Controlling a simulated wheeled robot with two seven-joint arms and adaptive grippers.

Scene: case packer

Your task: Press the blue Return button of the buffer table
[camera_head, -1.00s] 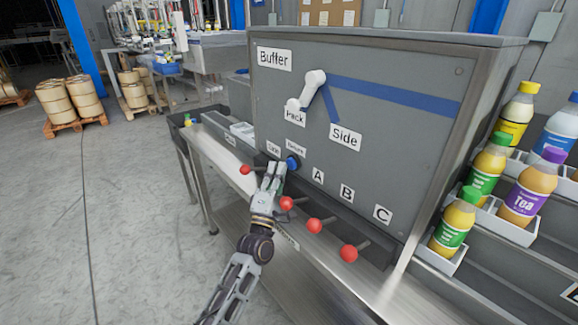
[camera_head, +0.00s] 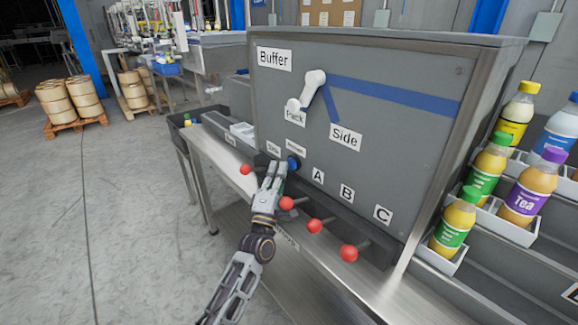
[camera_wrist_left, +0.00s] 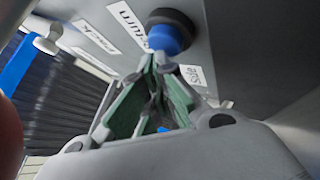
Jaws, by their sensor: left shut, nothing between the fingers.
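The blue Return button (camera_head: 293,163) sticks out of the grey face of the buffer table (camera_head: 400,130), under the label "Return" (camera_head: 296,147). It also shows in the left wrist view as a blue cap (camera_wrist_left: 168,38) with a dark collar. My left gripper (camera_head: 277,166) is shut and empty, with its fingertips just left of and below the button. In the left wrist view its fingertips (camera_wrist_left: 153,62) meet just under the blue cap. I cannot tell whether they touch it. My right gripper is not in view.
Red ball-ended levers (camera_head: 287,203) stick out below the panel, close to my left gripper. A white lever (camera_head: 314,78) sits by the Pack and Side labels. Bottles (camera_head: 487,168) stand in trays at the right. Open floor (camera_head: 110,220) lies to the left.

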